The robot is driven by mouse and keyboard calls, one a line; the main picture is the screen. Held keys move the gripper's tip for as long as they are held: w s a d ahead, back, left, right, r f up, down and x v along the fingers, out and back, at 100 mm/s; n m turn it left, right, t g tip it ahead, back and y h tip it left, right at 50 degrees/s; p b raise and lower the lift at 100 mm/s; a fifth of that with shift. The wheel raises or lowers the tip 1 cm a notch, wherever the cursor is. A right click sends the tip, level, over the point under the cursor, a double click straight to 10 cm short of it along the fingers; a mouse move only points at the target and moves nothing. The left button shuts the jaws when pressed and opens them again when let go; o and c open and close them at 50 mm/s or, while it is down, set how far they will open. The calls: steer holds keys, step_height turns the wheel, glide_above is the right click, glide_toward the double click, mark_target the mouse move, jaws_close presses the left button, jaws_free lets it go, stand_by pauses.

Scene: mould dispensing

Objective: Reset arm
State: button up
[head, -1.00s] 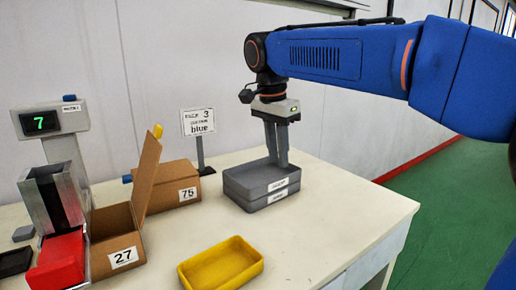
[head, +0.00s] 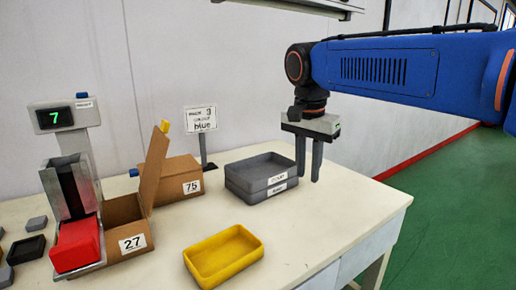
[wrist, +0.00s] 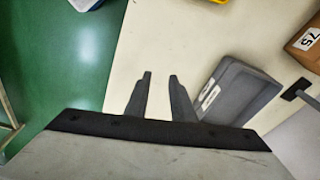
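My gripper (head: 308,178) hangs pointing down from my blue arm, just right of the stack of grey trays (head: 262,192). Its two fingers are apart, with nothing between them. In the wrist view my gripper (wrist: 160,76) also shows its fingers spread over the bare tabletop, and the grey trays (wrist: 243,88) lie to their right. The trays look empty and sit one on the other, with white labels on the front.
On the white table (head: 335,215) are a yellow tray (head: 223,257), an open box marked 27 (head: 132,243), a box marked 75 (head: 192,187), a sign reading blue (head: 201,119) and a dispenser (head: 70,190) with a red block (head: 77,246). The table's right side is clear.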

steer(key=s+d+f+n+t, duration=0.1)
steer(key=s+d+f+n, duration=0.3)
steer(key=s+d+f, duration=0.4)
steer(key=s+d+f+n+t, duration=0.2)
steer(key=s+d+f+n, duration=0.2)
steer(key=s+d+f, duration=0.4)
steer(key=s+f, duration=0.4)
steer(key=s, duration=0.1)
steer(key=shift+s+d+f+y, duration=0.2)
steer(key=shift+d+f+y, duration=0.05)
steer(key=shift+f+y, duration=0.15)
steer(key=shift+o, duration=0.8)
steer(key=shift+r, duration=0.1)
